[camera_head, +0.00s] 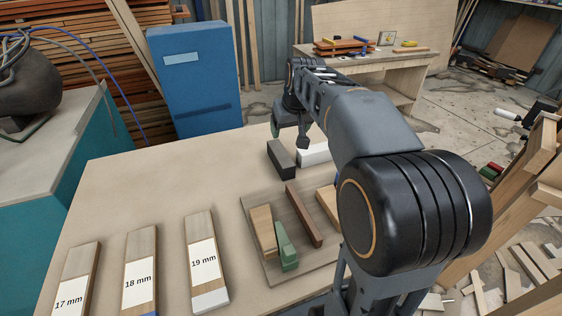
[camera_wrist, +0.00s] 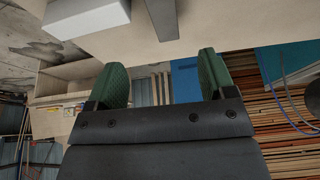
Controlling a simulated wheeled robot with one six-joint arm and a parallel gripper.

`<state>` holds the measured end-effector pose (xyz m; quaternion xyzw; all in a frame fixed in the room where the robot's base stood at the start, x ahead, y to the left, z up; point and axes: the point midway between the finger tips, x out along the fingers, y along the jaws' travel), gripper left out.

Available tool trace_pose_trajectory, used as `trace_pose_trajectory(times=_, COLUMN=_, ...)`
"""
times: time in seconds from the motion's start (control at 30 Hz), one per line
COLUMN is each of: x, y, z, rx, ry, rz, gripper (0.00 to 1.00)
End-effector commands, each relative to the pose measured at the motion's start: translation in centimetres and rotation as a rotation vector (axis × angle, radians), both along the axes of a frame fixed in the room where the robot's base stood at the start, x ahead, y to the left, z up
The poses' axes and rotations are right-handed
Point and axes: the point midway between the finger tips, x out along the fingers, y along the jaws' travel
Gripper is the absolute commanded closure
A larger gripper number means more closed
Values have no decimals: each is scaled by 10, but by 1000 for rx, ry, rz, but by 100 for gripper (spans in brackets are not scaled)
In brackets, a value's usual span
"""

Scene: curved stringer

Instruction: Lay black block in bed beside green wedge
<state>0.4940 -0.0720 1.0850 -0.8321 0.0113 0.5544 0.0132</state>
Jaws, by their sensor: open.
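The black block (camera_head: 281,159) lies on the table toward its far side, left of a white block (camera_head: 314,154). In the wrist view the black block (camera_wrist: 163,16) shows at the top edge, partly cut off, beyond and between my fingertips. The green wedge (camera_head: 286,248) sits on a shallow wooden bed (camera_head: 266,262), against a light wood block (camera_head: 263,231). My gripper (camera_wrist: 160,75) is open and empty, its two green-padded fingers apart from the black block. In the head view my arm hides part of the gripper and the bed's right side.
A dark brown bar (camera_head: 304,216) and another light block (camera_head: 327,205) lie on the bed. Boards labelled 17 mm (camera_head: 75,285), 18 mm (camera_head: 139,275) and 19 mm (camera_head: 205,261) lie at the left front. The table's left back area is clear.

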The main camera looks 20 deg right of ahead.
Motion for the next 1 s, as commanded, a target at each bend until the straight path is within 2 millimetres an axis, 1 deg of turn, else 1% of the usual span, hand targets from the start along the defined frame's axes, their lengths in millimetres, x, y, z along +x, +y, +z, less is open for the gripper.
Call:
trace_pose_trajectory(times=0.03, x=2, y=0, z=2, rx=-3, ry=-6, rz=13, gripper=23)
trace_pose_trajectory(times=0.07, x=3, y=1, z=-1, rx=-5, ry=-1, rz=22, gripper=23)
trace_pose_trajectory(times=0.3, x=18, y=1, z=-41, rx=-9, ry=7, rz=35, gripper=23)
trace_pose_trajectory(times=0.4, x=23, y=1, z=-55, rx=-9, ry=6, rz=34, gripper=23)
trace_pose_trajectory(times=0.5, x=28, y=1, z=-66, rx=-9, ry=5, rz=34, gripper=23)
trace_pose_trajectory(times=0.77, x=34, y=2, z=-79, rx=-9, ry=5, rz=34, gripper=23)
trace_pose_trajectory(times=1.0, x=48, y=4, z=-108, rx=-8, ry=6, rz=33, gripper=23)
